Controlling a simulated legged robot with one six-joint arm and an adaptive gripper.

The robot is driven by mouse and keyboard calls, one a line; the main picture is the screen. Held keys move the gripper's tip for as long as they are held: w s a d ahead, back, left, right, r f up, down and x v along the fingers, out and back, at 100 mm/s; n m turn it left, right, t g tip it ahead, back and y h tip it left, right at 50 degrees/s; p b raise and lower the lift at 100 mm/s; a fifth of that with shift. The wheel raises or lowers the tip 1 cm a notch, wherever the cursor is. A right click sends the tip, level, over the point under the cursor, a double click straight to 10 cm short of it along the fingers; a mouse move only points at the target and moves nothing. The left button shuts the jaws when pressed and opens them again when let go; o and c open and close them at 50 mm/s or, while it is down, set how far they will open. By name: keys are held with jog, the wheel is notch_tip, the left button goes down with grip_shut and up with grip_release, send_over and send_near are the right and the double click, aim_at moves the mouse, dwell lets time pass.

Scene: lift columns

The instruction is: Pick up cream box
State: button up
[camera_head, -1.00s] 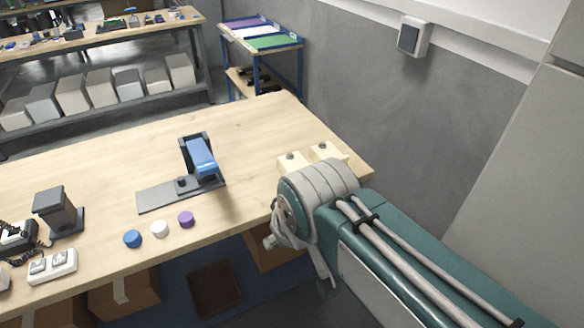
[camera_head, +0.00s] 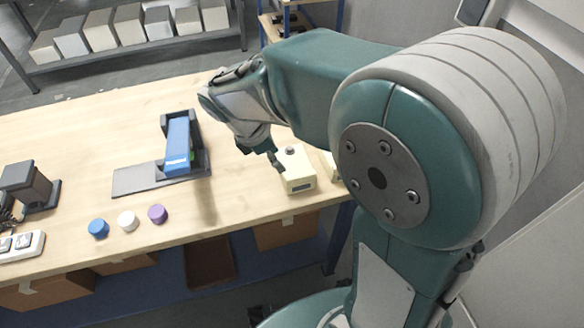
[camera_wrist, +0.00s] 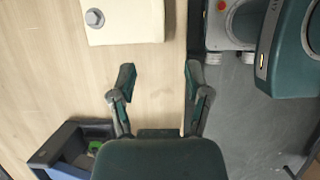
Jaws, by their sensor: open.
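A cream box (camera_head: 299,180) with a grey knob on top sits near the table's right end. A second cream shape (camera_head: 329,166) shows beside it, mostly hidden behind my arm. My gripper (camera_head: 273,164) is just left of the nearer box in the head view. In the wrist view a cream box (camera_wrist: 130,24) with a round grey knob lies at the top, cut off by the frame edge. My gripper (camera_wrist: 160,75) is open and empty there, its fingertips short of the box in the picture.
A dark stand (camera_head: 196,137) holding a blue object (camera_head: 177,147) stands left of my gripper. Blue (camera_head: 98,228), white (camera_head: 128,220) and purple (camera_head: 157,214) round pieces lie near the front edge. The wood table (camera_head: 90,130) is clear behind them.

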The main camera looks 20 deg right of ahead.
aim_at(299, 176)
jog(key=x, duration=0.4)
jog(key=d+x, duration=0.1)
jog(key=shift+d+f, duration=0.1)
jog(key=shift+d, duration=0.15)
jog(key=shift+x, duration=2.1)
grip_shut()
